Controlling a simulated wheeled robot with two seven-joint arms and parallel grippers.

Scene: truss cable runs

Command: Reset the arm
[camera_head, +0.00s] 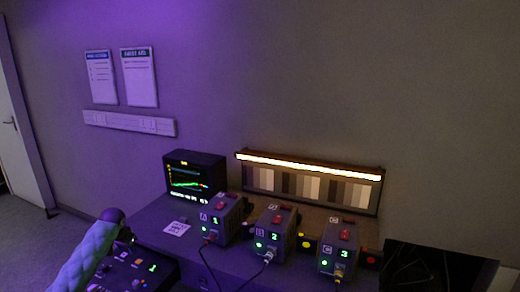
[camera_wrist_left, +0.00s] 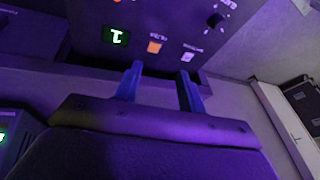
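My left arm comes in at the lower left of the head view, with a pale padded sleeve and a dark wrist. My left gripper (camera_head: 126,238) hangs small and dark over a dark control panel (camera_head: 135,265). In the left wrist view my left gripper (camera_wrist_left: 160,88) has its two blue-lit fingers apart, with nothing between them. The panel there (camera_wrist_left: 165,25) shows a lit green digit, an orange button, a pale button and a knob. The fingertips lie over its near edge in the picture; I cannot tell whether they touch. My right gripper is in neither view.
Behind are a monitor (camera_head: 194,176) and a lit strip board (camera_head: 310,185). A dark open-looking case (camera_head: 435,268) is at the lower right.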

